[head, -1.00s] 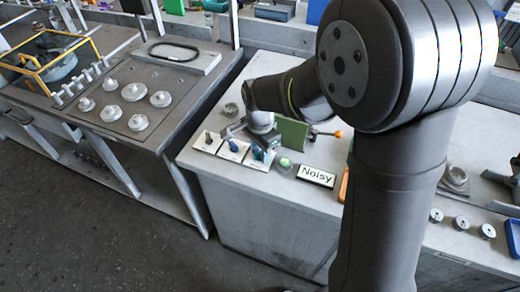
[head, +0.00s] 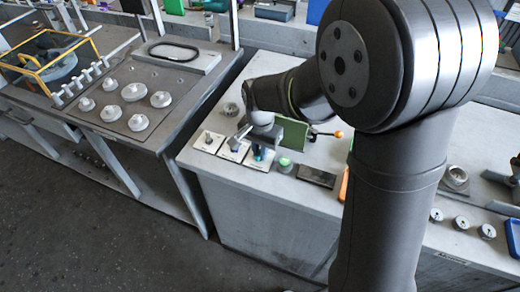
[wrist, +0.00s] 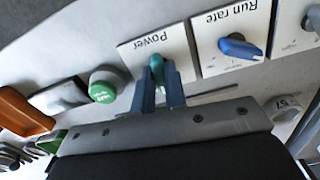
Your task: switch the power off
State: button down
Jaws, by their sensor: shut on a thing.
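The Power switch is a teal knob (wrist: 157,67) on a white plate labelled "Power" (wrist: 130,55). My gripper (wrist: 162,84) is shut on this knob, with one blue-grey finger on either side of it. In the head view the Power plate (head: 252,166) is the rightmost of three white plates, and my gripper (head: 261,150) comes down over it and partly hides the knob. A dark sign panel (head: 316,177) to the right shows no readable text.
The blue Run rate knob (wrist: 240,47) sits on the neighbouring plate. A green button (head: 285,163) stands close on the Power plate's other side. A green block (head: 293,134) with an orange-tipped lever (head: 338,134) is behind.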

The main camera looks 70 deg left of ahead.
jog(key=shift+n, duration=0.3)
jog(key=n, duration=0.3)
jog(key=shift+n, duration=0.7)
jog(key=shift+a+r+n, duration=0.1)
jog(key=shift+n, duration=1.4)
jog(key=c, duration=1.6)
grip_release()
jog(key=shift+o, duration=0.2)
